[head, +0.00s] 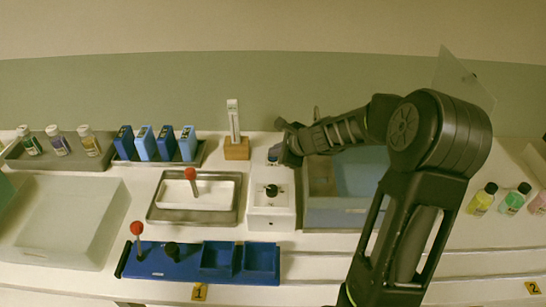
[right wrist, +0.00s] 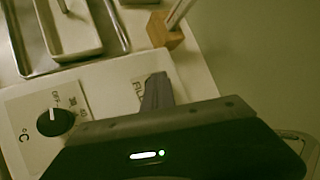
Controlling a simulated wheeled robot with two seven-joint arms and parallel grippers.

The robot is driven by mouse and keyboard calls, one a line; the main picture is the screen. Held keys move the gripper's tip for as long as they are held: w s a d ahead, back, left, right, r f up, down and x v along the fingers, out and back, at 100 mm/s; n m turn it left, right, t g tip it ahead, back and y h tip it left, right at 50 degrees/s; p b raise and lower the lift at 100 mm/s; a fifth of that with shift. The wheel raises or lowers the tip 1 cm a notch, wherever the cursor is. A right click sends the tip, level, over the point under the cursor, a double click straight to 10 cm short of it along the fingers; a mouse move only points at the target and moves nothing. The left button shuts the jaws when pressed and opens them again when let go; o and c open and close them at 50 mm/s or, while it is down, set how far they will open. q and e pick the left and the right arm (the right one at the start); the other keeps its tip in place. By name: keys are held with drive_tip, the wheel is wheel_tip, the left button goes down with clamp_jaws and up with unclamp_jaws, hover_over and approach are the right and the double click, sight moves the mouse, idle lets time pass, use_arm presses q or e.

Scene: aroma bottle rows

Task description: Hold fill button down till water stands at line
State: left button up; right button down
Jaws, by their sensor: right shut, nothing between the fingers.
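The white control box (head: 271,218) stands left of the grey-walled basin (head: 345,218) and has a black knob (head: 272,190). In the right wrist view, its panel (right wrist: 92,90) shows the knob (right wrist: 55,122) and a partly covered FILL label (right wrist: 138,91). My right gripper (head: 282,153) is shut and empty at the back end of the box. Its fingers (right wrist: 157,90) are together beside the FILL label and hide the fill button. I cannot tell whether they touch or press it. The basin's inside looks bluish, partly behind my arm; water level and line are not clear. My left gripper is not in view.
A wooden block with a white upright gauge (head: 236,145) stands behind and left of the box. A metal tray with a red-knobbed tool (head: 191,174) is left of it. A blue rack (head: 200,262) lies in front. Bottles stand at both sides.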

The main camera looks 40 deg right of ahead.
sight(275, 159)
drive_tip(key=shift+r, duration=0.1)
idle(0.5)
drive_tip(key=shift+r+p, duration=0.7)
drive_tip(key=shift+p, duration=0.05)
wheel_tip(275, 159, up, 5)
drive_tip(key=p, duration=0.4)
drive_tip(key=shift+p, duration=0.35)
